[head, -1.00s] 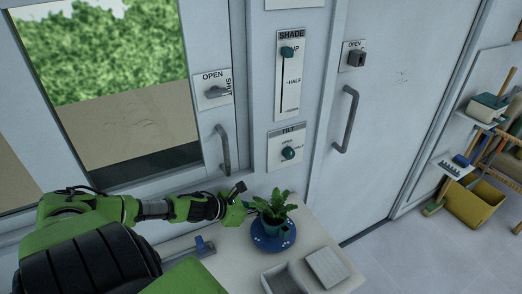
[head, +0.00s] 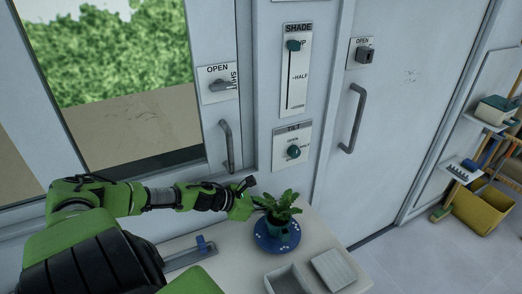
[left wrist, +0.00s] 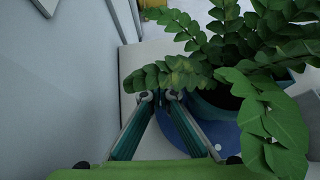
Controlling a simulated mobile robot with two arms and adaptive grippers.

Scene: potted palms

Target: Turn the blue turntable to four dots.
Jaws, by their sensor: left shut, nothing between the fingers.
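The blue turntable (head: 262,241) lies on the white bench, with small white dots on its rim; it shows partly in the left wrist view (left wrist: 226,135). A teal pot (head: 279,226) with a green leafy plant (head: 280,205) stands on it. The plant's fronds (left wrist: 270,85) hide much of the pot and turntable in the left wrist view. My left gripper (head: 257,202) is shut and empty, just left of the plant. In the left wrist view its fingertips (left wrist: 159,96) are close together beneath a frond, beside the turntable's edge; contact is unclear. My right gripper is not in view.
A grey tray (head: 287,281) and a pale slatted square (head: 333,270) lie in front. A blue slider (head: 202,245) is at the left. The tilt knob (head: 293,152) and shade slider (head: 293,45) are on the wall behind, beside a door handle (head: 353,118).

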